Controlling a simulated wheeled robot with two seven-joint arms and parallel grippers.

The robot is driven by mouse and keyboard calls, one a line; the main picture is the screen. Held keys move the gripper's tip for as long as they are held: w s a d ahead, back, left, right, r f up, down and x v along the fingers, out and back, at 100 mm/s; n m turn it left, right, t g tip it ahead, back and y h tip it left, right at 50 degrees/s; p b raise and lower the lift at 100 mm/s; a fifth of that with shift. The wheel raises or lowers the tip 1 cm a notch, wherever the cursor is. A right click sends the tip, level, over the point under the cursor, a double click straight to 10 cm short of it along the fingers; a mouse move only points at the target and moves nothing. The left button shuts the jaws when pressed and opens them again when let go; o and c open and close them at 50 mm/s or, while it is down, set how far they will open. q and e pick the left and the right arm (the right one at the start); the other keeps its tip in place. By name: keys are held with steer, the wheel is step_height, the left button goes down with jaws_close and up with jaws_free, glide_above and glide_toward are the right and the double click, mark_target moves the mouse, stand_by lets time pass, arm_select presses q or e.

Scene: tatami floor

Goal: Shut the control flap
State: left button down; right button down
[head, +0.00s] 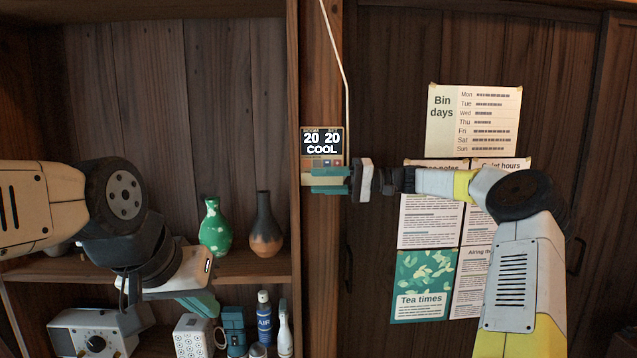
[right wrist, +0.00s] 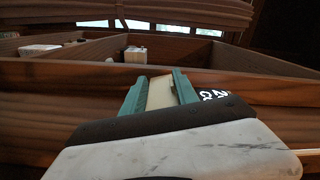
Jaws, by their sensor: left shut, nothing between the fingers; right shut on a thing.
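The wall control panel (head: 322,141) is on the wooden post in the head view, its lit display reading 20, 20 and COOL. A row of small buttons shows below the display. The cream control flap (head: 312,180) stands out at the panel's lower edge, so the buttons are uncovered. My right gripper (head: 330,181) is shut on the flap, coming from the right. In the right wrist view the cream flap (right wrist: 160,92) lies between the green fingers (right wrist: 155,93). My left gripper (head: 203,303) is shut and empty, low in front of the shelves, away from the panel.
A shelf unit on the left holds a green vase (head: 215,228), a dark vase (head: 266,228), a radio (head: 95,333), a spray can (head: 264,318) and other small items. Paper notices (head: 473,120) hang on the dark doors behind my right arm. A cable (head: 338,60) runs down to the panel.

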steer(key=shift+w+r+m, duration=0.15)
steer(key=shift+w+m, duration=0.05)
steer(key=shift+m, duration=1)
steer(key=c, duration=0.9)
jaws_free()
steer(key=shift+c, duration=0.2)
steer(key=d, duration=0.8)
